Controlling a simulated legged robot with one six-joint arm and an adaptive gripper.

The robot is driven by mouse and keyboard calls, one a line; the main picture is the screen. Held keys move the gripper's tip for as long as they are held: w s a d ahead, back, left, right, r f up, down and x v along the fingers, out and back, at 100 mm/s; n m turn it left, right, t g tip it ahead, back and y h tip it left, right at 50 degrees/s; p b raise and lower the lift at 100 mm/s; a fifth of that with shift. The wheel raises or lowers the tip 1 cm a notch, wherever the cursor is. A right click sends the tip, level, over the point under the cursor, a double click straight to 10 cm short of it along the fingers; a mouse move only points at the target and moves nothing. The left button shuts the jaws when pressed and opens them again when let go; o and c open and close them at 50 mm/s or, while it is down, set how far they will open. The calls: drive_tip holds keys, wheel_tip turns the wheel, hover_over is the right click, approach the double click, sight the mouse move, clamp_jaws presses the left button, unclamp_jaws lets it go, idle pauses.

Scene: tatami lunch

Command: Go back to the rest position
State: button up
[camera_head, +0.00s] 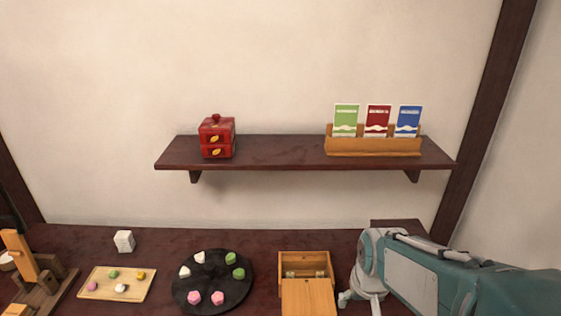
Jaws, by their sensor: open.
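My arm comes in from the lower right of the head view. My gripper (358,300) is low over the table, just right of a small wooden box (304,265), and is open. Its fingertips are partly cut off by the bottom edge of the picture, and I see nothing held in the part that shows. The box has its lid or front panel lowered toward me.
The dark table (70,240) holds a round black plate (213,297) of sweets, a wooden tray (95,291), a white block (124,241) and a wooden stand (40,280). A wall shelf (270,153) above bears a red box (216,137) and a card holder (373,148).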

drive_tip(key=s+r+t, duration=0.3)
drive_tip(key=s+r, duration=0.6)
drive_tip(key=shift+s+a+r, duration=0.15)
drive_tip(key=shift+s+r, duration=0.1)
drive_tip(key=shift+r, duration=0.05)
drive_tip(key=shift+s+r, duration=0.1)
drive_tip(key=shift+s, duration=0.15)
drive_tip(key=shift+c, duration=0.2)
drive_tip(key=shift+s, duration=0.1)
drive_tip(key=shift+c, duration=0.8)
